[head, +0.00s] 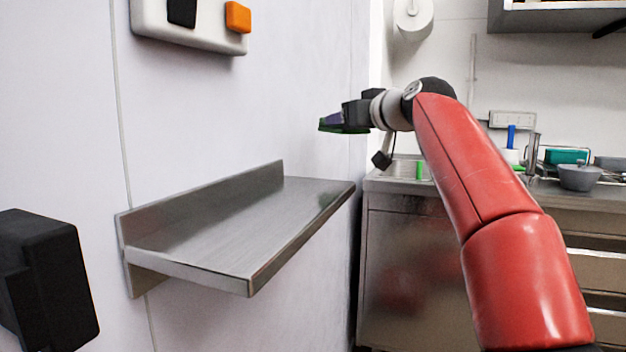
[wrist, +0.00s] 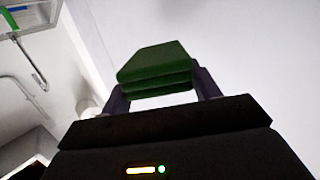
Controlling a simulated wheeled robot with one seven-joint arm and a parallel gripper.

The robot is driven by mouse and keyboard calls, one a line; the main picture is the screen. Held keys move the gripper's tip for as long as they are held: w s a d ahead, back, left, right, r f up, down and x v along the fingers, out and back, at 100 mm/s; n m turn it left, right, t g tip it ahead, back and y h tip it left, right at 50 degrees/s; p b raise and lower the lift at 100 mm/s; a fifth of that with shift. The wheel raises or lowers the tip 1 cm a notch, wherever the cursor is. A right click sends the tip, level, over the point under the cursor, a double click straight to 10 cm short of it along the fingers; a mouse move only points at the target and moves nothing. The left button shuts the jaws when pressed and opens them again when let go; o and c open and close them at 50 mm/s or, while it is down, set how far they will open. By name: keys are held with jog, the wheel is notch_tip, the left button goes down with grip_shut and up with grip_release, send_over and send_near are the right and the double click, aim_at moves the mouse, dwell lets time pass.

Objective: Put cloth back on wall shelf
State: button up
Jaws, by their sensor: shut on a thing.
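A folded green cloth (wrist: 155,68) is held between the two fingers of my gripper (wrist: 160,95) in the wrist view. In the head view only a thin green edge of the cloth (head: 330,126) shows at the tip of my gripper (head: 335,120). The steel wall shelf (head: 225,225) is fixed to the white wall at the left, and its top is bare. My gripper is higher than the shelf, near its far right end in the picture, and apart from it.
A black box (head: 50,280) juts from the wall at the near left. A white panel with an orange button (head: 238,17) hangs above the shelf. A steel sink counter (head: 405,200) stands behind, with a grey pot (head: 580,177) at the right.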

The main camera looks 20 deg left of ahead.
jog(key=s+r+n+g+y, duration=0.2)
jog(key=s+r, duration=0.6)
jog(key=s, duration=0.1)
notch_tip(320, 180, up, 5)
jog(key=n+g+y+p, duration=0.1)
jog(key=n+g, duration=0.1)
jog(key=g, duration=0.1)
send_over(326, 193)
notch_tip(326, 193, down, 16)
jog(key=b, duration=0.9)
jog(key=shift+w+r, duration=0.1)
jog(key=shift+r, duration=0.15)
jog(key=shift+f+b, duration=1.05)
jog(key=shift+f, duration=1.3)
jog(key=shift+f, duration=0.2)
jog(key=o, duration=1)
jog(key=shift+r, duration=0.1)
jog(key=shift+c, duration=0.2)
